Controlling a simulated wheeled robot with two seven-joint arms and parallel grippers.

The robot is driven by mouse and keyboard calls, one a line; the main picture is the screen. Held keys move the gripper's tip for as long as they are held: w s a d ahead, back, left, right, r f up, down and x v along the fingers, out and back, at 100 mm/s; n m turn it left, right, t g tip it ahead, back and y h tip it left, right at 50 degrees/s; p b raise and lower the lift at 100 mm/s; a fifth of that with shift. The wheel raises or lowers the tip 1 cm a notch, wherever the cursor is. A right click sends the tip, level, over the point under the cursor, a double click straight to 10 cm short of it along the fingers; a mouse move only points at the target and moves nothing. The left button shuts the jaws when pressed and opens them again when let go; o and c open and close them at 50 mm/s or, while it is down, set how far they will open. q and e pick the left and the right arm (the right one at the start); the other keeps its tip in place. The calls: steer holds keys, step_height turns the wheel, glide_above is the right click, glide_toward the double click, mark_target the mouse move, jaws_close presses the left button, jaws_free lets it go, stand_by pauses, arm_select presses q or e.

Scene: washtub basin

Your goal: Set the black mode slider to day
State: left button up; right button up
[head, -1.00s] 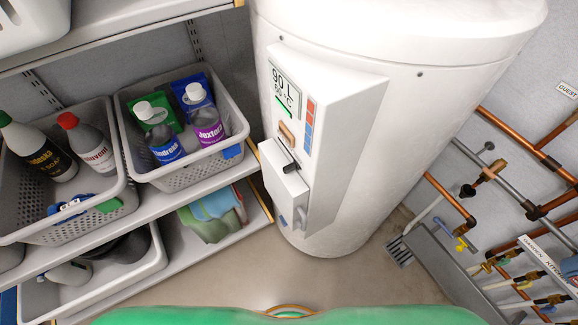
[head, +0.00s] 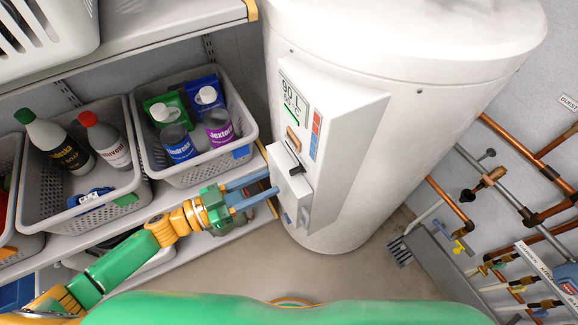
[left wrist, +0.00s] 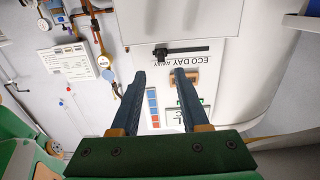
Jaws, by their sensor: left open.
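The black mode slider (head: 296,169) is on the white control box (head: 293,192) on the front of the white tank. In the left wrist view, the slider's knob (left wrist: 161,55) sits at the left end of a dark horizontal slot. An ECO, DAY, AWAY label strip (left wrist: 178,63) runs beside the slot; I cannot tell surely which word the knob faces. My left gripper (head: 272,184) is open and empty, its blue-grey fingers pointing at the box. The left gripper's tips (left wrist: 160,73) appear just short of the knob in the wrist view. My right gripper is out of view.
A tan knob (head: 293,140) and a display (head: 294,98) are on the tank panel above the slider. Shelves with grey baskets (head: 197,179) of bottles stand close on the left. Copper pipes (head: 450,202) run along the right wall. The floor before the tank is clear.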

mark_target(290, 172)
arm_select(q)
steer(key=p+x, duration=0.1)
steer(key=x, duration=0.5)
steer(key=shift+w+d, duration=0.25)
jaws_close()
stand_by(1.0)
